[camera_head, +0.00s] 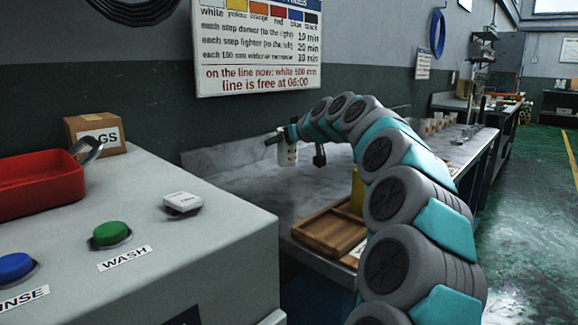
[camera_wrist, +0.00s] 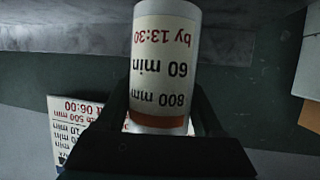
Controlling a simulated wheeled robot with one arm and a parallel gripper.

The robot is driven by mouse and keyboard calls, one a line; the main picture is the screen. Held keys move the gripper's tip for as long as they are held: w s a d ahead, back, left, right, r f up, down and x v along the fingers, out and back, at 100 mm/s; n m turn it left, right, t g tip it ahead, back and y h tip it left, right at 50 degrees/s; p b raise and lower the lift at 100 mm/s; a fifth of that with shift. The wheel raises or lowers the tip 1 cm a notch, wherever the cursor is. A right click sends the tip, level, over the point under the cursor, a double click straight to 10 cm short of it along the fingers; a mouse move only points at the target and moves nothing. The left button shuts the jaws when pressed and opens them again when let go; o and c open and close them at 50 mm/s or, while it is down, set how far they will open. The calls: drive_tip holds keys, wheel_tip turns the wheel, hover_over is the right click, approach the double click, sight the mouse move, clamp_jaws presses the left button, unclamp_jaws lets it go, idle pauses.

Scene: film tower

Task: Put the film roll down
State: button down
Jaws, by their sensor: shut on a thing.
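The film roll (camera_head: 287,153) is a small white cylinder with printing, held at the end of my outstretched arm in the head view. In the wrist view the film roll (camera_wrist: 162,62) fills the middle, with the upside-down text "800 mm", "60 min" and "by 13:30" and an orange band at its lower end. My gripper (camera_head: 284,138) is shut on the roll; its dark fingers show on both sides in the wrist view (camera_wrist: 160,112). The roll looks upright over the grey worktop (camera_head: 240,190). I cannot tell whether its bottom touches the worktop.
A wooden tray (camera_head: 325,235) lies at the worktop's near edge, with a yellow object (camera_head: 357,190) behind it. A grey machine (camera_head: 180,270) with buttons, a red tray (camera_head: 38,185) and a cardboard box (camera_head: 97,133) are left. A wall sign (camera_head: 258,45) hangs behind. The worktop's left part is clear.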

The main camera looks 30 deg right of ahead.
sight(293, 159)
drive_tip(key=shift+f, duration=3.2)
drive_tip(key=shift+f, duration=0.2)
unclamp_jaws()
drive_tip(key=shift+r, duration=0.15)
drive_tip(key=shift+r, duration=0.1)
drive_tip(key=v, duration=0.7)
drive_tip(key=shift+s+r+b, duration=0.1)
drive_tip(key=shift+s+b, duration=0.05)
drive_tip(key=shift+b, duration=0.25)
drive_tip(key=shift+s, duration=0.1)
